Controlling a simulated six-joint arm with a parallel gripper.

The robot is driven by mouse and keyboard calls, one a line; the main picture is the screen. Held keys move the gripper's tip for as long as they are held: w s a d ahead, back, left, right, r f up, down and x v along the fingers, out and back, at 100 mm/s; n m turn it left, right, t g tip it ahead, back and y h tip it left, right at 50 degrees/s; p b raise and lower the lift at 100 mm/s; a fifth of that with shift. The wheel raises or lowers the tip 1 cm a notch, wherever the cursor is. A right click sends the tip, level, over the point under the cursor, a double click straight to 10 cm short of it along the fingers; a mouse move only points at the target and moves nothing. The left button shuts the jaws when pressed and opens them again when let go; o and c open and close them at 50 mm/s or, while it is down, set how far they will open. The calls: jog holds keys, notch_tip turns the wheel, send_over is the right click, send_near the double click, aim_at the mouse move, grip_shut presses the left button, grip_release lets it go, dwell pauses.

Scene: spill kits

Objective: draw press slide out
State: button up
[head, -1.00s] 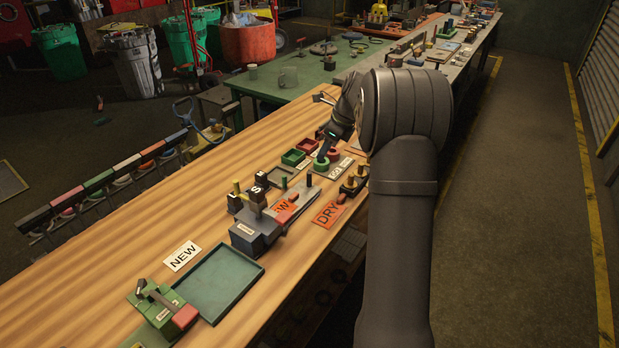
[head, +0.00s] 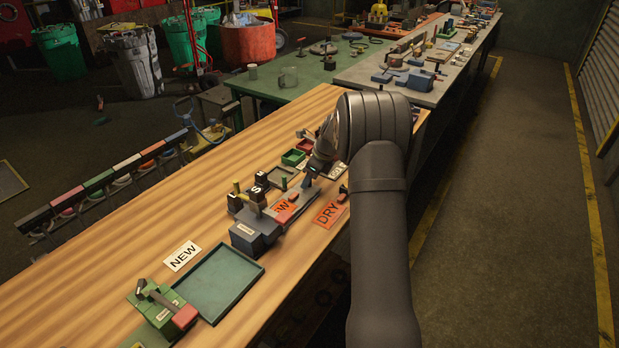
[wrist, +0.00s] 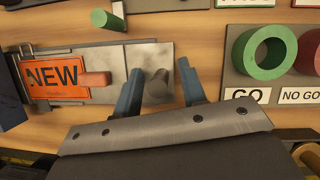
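The press (head: 255,230) is a grey block on the wooden bench in the head view. Its flat grey slide (head: 299,206) extends away from it, with an orange tag (head: 284,210) on it. In the wrist view the slide (wrist: 107,62) shows a round grey knob (wrist: 158,88) near its end, and the tag reads NEW (wrist: 55,78). My gripper (wrist: 160,85) is open, with one blue finger on each side of the knob; a narrow gap shows at least on the right. In the head view my gripper (head: 308,179) is partly hidden by my arm.
A GO and NO GO gauge board with a green ring (wrist: 264,52) lies right of the fingers in the wrist view. A green peg (wrist: 108,20) stands beyond the slide.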

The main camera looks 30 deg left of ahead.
jog(key=shift+c, duration=0.5)
grip_shut()
jog(key=shift+w, duration=1.8)
jog(key=shift+w+r, duration=0.1)
jog(key=shift+w, duration=0.25)
jog(key=shift+o, duration=0.5)
grip_release()
jog(key=v, duration=1.7)
jog(key=shift+r, duration=0.2)
